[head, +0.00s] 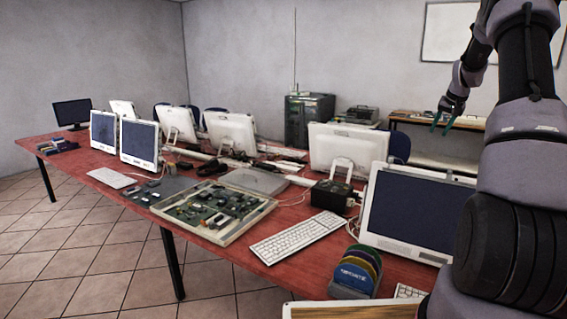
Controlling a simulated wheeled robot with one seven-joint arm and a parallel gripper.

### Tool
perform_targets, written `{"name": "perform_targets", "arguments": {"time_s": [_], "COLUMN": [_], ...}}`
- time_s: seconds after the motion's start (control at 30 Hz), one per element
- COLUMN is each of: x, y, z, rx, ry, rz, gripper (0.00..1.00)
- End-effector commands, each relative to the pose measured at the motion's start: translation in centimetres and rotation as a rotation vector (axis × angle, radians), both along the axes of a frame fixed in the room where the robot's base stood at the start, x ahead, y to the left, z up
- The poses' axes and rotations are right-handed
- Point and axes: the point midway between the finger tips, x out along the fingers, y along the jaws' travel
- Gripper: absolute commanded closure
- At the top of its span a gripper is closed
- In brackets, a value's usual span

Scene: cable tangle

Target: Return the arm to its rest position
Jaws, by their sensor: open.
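My arm rises along the right side of the head view and bends over at the top right. My gripper (441,121) hangs from it in the air, fingers pointing down, in front of the back wall and the wooden shelf. It is open, and I see nothing between its fingers. It is well above the red table (215,262) and touches nothing that I can see.
The red table holds several white monitors, a white keyboard (297,238), a tray of circuit boards (213,208), a black box (330,196) and a rack of coloured discs (356,273). A whiteboard (446,33) hangs behind my arm. Tiled floor lies open at left.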

Motion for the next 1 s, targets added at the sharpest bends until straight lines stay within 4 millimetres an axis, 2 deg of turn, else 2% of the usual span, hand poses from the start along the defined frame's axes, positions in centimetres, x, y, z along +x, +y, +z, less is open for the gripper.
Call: {"name": "perform_targets", "arguments": {"time_s": [0.03,0.2,0.37,0.5,0.6,0.77,1.0], "x": [-1.0,-5.1,-10.2,-15.3,-19.3,-26.0,-35.9], "y": [2.3,9.1,15.1,19.8,22.8,26.9,31.3], "z": [2.5,8.5,12.9,15.6,16.9,17.9,16.8], "rx": [-0.001,0.007,0.017,0.029,0.039,0.056,0.089], "ry": [-0.010,-0.030,-0.050,-0.068,-0.080,-0.100,-0.126], "rz": [0.011,0.037,0.060,0.079,0.093,0.118,0.149], "gripper": [0.57,0.57,0.57,0.57,0.57,0.57,0.57]}}
